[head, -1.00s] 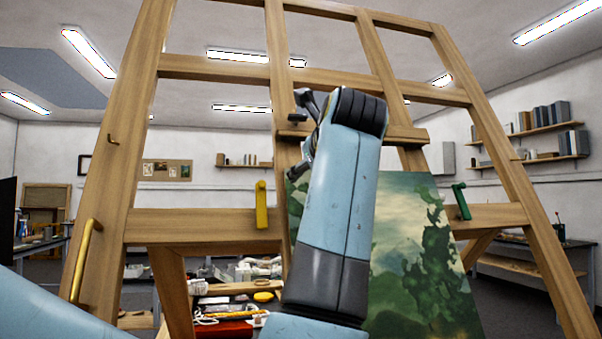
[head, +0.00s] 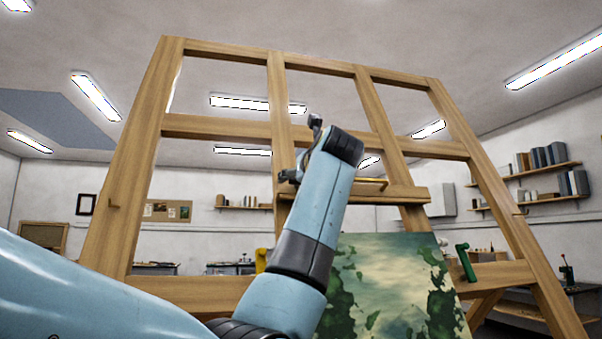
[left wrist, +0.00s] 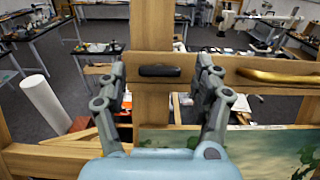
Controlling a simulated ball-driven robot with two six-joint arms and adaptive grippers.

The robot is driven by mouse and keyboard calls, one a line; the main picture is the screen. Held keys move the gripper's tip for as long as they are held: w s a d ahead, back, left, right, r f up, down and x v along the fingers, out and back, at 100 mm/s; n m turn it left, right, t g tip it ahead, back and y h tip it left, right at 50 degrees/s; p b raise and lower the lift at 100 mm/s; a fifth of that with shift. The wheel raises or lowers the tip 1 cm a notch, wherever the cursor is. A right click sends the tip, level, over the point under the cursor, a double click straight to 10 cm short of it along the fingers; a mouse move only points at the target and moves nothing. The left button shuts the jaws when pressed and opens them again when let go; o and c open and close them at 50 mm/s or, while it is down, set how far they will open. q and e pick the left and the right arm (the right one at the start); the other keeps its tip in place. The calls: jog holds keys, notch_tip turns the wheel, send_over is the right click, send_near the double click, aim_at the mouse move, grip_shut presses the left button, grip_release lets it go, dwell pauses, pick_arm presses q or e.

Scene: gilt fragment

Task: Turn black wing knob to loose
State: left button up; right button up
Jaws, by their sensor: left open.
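The black wing knob (left wrist: 160,71) sits on the wooden cross-piece where it meets an upright, its wing lying level in the left wrist view. My left gripper (left wrist: 162,66) is open, with one finger on each side of the knob. Gaps show between both fingers and the knob, and the grip is empty. In the head view my left gripper (head: 301,150) is at the left end of the easel's middle ledge. I cannot make out the knob there, behind my gripper and arm. My right gripper is in neither view.
A brass bar (left wrist: 278,77) lies right of the knob and also shows in the head view (head: 358,181). A painting (head: 395,285) stands below the ledge. A yellow handle (head: 261,260) and a green handle (head: 465,262) are on the lower rail. The easel frame (head: 218,127) has open gaps.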

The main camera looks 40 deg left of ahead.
pick_arm(q)
jog(key=shift+w+a, duration=0.15)
jog(key=shift+c, duration=0.2)
jog(key=c, duration=1.1)
jog(key=shift+c, duration=0.2)
